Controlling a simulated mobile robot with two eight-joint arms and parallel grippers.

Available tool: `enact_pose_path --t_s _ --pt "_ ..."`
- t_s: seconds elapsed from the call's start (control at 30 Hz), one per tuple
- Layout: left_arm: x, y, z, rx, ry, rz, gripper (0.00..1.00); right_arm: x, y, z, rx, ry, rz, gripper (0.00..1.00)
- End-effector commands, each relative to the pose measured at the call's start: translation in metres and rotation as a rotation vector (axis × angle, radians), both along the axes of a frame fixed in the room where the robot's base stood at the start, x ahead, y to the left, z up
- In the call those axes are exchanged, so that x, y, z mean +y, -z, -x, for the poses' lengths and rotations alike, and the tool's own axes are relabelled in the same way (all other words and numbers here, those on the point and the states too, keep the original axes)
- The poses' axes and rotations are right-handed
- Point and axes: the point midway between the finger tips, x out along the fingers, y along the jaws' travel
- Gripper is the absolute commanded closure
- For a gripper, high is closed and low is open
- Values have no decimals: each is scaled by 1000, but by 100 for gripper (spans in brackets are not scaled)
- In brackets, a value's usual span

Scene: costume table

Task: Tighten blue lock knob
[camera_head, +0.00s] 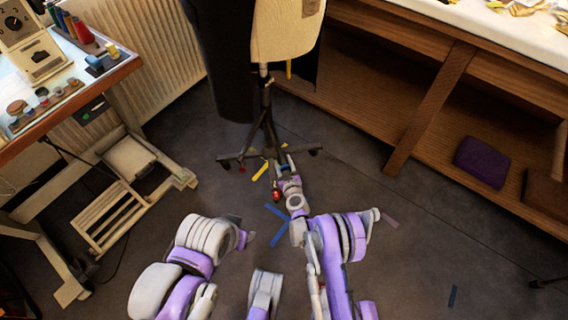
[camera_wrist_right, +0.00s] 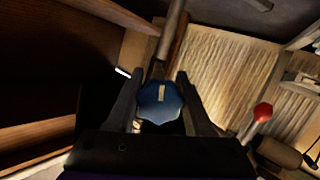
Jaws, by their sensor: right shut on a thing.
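The blue lock knob (camera_wrist_right: 160,102) shows in the right wrist view, a lobed disc with a pale mark in its middle. My right gripper (camera_wrist_right: 158,95) is shut on it, one dark finger on each side. In the head view my right gripper (camera_head: 285,164) reaches low to the dress form stand (camera_head: 266,110), near its legs. The knob is too small to make out clearly there. My left arm is folded at the lower left, and dark parts at its end (camera_head: 242,230) may be the left gripper; their opening is unclear.
A red-tipped lever (camera_wrist_right: 262,113) is right of the knob in the wrist view. The pale dress form (camera_head: 285,35) stands above. A wooden shelf unit (camera_head: 430,105) is at the right, a work table (camera_head: 110,72) at the left. Tape strips mark the dark floor.

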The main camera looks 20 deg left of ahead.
Motion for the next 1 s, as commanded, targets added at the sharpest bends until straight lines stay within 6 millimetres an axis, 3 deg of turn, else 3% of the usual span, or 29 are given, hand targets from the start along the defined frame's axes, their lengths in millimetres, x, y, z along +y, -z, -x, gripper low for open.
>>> enact_pose_path --t_s 1.0 --pt "0 1 0 0 0 0 50 5 -2 4 527 -1 -807 100"
